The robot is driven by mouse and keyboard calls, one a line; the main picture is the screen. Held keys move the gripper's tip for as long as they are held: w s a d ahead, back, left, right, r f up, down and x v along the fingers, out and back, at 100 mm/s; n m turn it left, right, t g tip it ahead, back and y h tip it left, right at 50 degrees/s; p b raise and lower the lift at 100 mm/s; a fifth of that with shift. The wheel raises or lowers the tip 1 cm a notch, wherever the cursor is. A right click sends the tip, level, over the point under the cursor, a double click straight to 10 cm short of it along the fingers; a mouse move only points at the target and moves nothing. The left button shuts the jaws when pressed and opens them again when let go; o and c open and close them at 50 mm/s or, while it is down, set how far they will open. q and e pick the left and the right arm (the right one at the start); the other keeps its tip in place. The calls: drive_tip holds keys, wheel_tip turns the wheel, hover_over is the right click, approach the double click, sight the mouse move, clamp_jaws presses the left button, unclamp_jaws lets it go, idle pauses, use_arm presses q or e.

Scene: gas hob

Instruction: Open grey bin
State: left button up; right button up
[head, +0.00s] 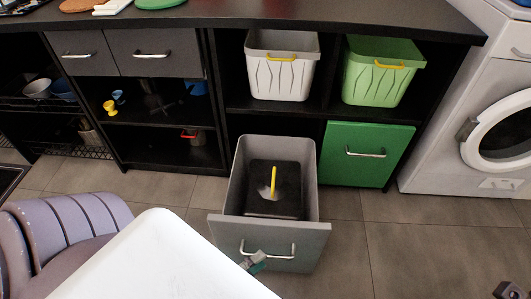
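The grey bin (308,238) is pulled out of the lower cabinet like a drawer, its top open toward me. Its inside shows a black block (287,206) with an upright yellow piece (273,180). A silver bar handle (281,256) runs across its grey front. My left gripper (257,261) is at the left part of this handle, overlapping it in the head view. Its fingers are small and partly hidden by a white part of mine, so their opening is unclear. A dark part of my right gripper (511,290) shows at the lower right corner, away from the bin.
A closed green bin front (366,155) is right of the grey bin. A white basket (282,74) and a green basket (380,80) sit on the shelf above. A washing machine (470,120) stands at the right. The tiled floor (410,240) is clear right of the bin.

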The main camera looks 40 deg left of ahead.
use_arm(q)
drive_tip(key=v, duration=0.8)
drive_tip(key=shift+s, duration=0.15)
drive_tip(key=shift+r, duration=0.15)
